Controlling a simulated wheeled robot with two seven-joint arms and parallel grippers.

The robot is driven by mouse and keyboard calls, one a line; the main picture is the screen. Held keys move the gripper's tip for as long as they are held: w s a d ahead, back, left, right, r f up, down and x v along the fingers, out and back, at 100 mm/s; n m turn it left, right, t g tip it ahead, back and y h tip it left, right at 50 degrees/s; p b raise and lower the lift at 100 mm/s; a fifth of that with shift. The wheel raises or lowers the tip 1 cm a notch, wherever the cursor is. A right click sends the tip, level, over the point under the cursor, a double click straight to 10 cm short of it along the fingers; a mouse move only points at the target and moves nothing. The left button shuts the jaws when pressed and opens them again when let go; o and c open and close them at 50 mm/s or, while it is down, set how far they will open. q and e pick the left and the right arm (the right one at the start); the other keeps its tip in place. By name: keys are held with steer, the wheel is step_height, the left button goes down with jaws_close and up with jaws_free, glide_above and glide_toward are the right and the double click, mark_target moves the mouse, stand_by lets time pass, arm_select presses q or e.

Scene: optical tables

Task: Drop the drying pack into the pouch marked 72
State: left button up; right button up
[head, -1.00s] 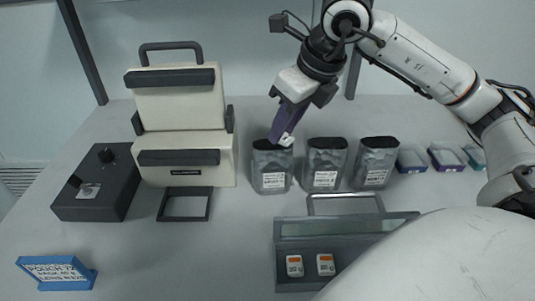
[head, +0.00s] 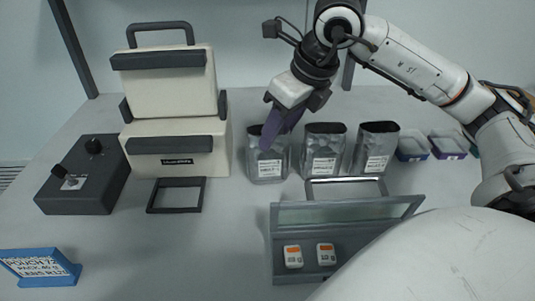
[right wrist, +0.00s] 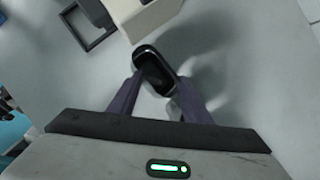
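Three silver pouches stand upright in a row: a left pouch (head: 267,170), a middle pouch (head: 323,162) and a right pouch (head: 375,158). Their label text is too small to read. My right gripper (head: 275,132), with purple fingers, points down at the mouth of the left pouch. In the right wrist view its fingers (right wrist: 158,82) are apart, with the pouch's dark mouth (right wrist: 153,68) between them and no pack in them. The pouch's inside is too dark to show a pack. Two white packs with orange marks, a left one (head: 293,257) and a right one (head: 326,254), lie in a grey case. My left gripper is out of view.
The grey case (head: 300,214) stands in front of the pouches. A cream machine (head: 175,155), a black knobbed box (head: 85,180) and a black frame (head: 153,198) are at left. A blue sign (head: 62,277) seems to read "POUCH 72". Small trays (head: 411,148) sit right of the pouches.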

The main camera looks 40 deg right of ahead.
steer(key=p+v, duration=0.1)
steer(key=v, duration=0.9)
steer(key=shift+p, duration=0.4)
steer(key=shift+s+r, duration=0.1)
steer(key=shift+s, duration=0.05)
